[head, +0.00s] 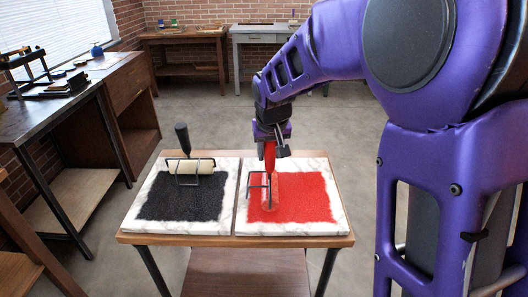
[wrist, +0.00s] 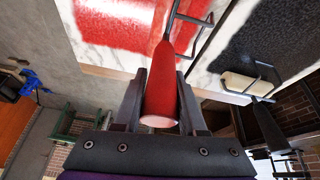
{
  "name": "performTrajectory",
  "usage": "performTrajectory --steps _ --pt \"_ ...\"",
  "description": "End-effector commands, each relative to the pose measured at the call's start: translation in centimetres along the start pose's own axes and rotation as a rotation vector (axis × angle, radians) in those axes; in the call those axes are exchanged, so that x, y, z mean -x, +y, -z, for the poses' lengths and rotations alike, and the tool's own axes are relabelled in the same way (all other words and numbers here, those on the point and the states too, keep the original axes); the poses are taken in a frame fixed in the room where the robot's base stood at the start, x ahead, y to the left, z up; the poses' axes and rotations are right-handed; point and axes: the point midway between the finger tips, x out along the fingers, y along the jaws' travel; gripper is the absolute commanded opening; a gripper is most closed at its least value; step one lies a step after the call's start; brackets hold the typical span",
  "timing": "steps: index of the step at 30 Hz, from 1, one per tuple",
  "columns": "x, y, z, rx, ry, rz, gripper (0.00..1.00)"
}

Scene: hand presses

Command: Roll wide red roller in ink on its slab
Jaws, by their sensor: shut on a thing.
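In the head view a small table carries two white marble slabs side by side. The right slab (head: 242,226) bears a patch of red ink (head: 312,200). My gripper (head: 268,140) is above the back of this slab, shut on the red handle (head: 269,157) of the wide red roller. The roller's wire frame (head: 259,186) reaches over the left part of the red ink. Its drum is hard to tell from the ink. In the wrist view the red handle (wrist: 161,88) lies between the two fingers, and the frame (wrist: 193,18) runs over the slab's edge.
The left slab (head: 133,216) bears black ink (head: 185,202) and a cream roller (head: 190,166) with a black handle, close beside the red slab. Benches stand at the left and back wall. The floor around the small table is clear.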

Motion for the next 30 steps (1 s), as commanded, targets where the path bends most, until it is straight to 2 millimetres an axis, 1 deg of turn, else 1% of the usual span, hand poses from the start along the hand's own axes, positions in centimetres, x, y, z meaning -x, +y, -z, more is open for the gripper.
performTrajectory --steps 4,13,24,30 --pt "0.1 1.2 -0.1 -0.003 0.001 0.0 0.0" --pt "0.1 2.2 -0.3 -0.002 0.001 0.0 0.0" --pt "0.1 5.0 -0.8 -0.003 0.001 -0.001 0.0" --pt "0.2 5.5 -0.9 -0.001 0.001 0.001 0.0"
